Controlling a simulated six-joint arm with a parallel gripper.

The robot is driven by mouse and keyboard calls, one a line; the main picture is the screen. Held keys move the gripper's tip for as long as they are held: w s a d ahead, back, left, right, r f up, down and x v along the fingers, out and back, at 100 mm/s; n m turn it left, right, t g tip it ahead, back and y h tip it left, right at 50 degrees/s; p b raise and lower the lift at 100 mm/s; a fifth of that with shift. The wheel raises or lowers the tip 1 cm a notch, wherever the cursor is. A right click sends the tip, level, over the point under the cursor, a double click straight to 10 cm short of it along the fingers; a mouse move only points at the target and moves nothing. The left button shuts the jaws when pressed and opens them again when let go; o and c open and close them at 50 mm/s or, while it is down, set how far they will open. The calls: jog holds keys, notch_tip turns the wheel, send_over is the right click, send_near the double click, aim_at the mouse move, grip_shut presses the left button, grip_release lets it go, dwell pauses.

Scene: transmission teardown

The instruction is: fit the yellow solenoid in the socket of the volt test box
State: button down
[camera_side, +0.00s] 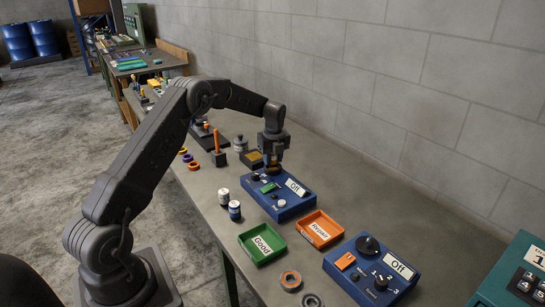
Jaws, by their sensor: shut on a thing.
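My gripper (273,158) points down over the back end of a blue box (292,206). That box has a white "Off" label and a small green patch on top. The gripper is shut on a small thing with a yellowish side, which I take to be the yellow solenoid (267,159). The fingers hide most of it. A dark round part shows just below the fingers, and I cannot tell whether the solenoid touches it. A second blue box (340,273) with a black knob and an "Off" label stands nearer the front. I cannot read which box is the volt tester.
A green "Good" tray (276,257) and an orange tray (304,236) lie between the boxes. Two small cylinders (224,195) (235,211) stand left of the nearer trays. An orange-handled post (217,145) stands behind. Rings (291,281) lie in front. A wall runs along the right.

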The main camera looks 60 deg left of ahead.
jog(key=shift+f, duration=0.5)
jog(key=shift+c, duration=1.3)
grip_release()
jog(key=shift+r, duration=3.45)
